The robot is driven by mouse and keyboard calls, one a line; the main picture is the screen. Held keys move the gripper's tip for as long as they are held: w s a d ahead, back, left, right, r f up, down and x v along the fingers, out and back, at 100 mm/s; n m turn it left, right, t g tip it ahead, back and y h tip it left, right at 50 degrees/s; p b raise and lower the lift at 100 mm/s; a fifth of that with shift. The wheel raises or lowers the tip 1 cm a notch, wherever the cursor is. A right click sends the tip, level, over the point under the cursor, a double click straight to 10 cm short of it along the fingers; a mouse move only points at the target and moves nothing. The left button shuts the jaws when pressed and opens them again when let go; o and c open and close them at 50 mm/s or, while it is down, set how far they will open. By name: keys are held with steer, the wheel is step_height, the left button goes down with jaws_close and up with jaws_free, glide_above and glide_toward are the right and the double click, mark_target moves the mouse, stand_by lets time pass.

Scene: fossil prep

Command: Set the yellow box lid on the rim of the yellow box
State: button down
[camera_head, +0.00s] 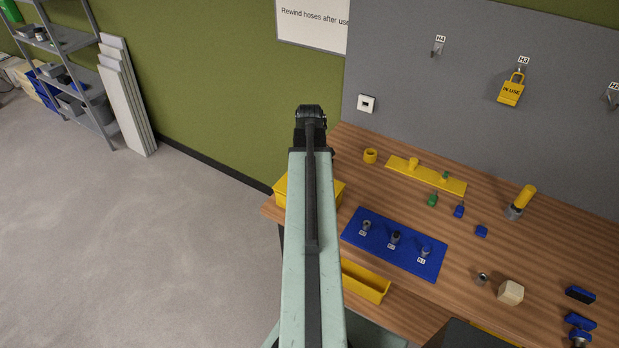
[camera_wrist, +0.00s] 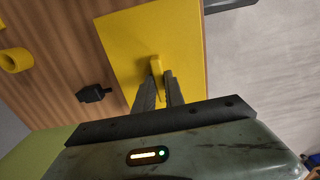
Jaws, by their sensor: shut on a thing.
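The yellow box lid (camera_wrist: 190,45) is a flat yellow panel with a small upright handle (camera_wrist: 156,66). My gripper (camera_wrist: 160,78) is shut on this handle in the wrist view. In the head view my arm crosses the table's left corner and hides the gripper's fingers. Yellow surfaces of the yellow box (camera_head: 280,194) show on both sides of my arm there. The lid covers what lies under it in the wrist view, so I cannot tell whether it touches the box rim.
A yellow open tray (camera_head: 366,283) and a blue mat (camera_head: 420,262) with several fittings lie right of my arm. A yellow ring (camera_head: 370,156) is farther back and also shows in the wrist view (camera_wrist: 15,60). A small black object (camera_wrist: 93,93) lies near the lid. Open floor is left of the table.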

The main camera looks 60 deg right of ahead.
steer(key=c, duration=1.3)
jaws_free()
steer(key=shift+r, duration=0.1)
step_height(320, 180, up, 7)
steer(key=p, duration=0.7)
steer(key=shift+r+p, duration=0.15)
steer(key=shift+p, duration=0.25)
steer(key=shift+f, duration=0.25)
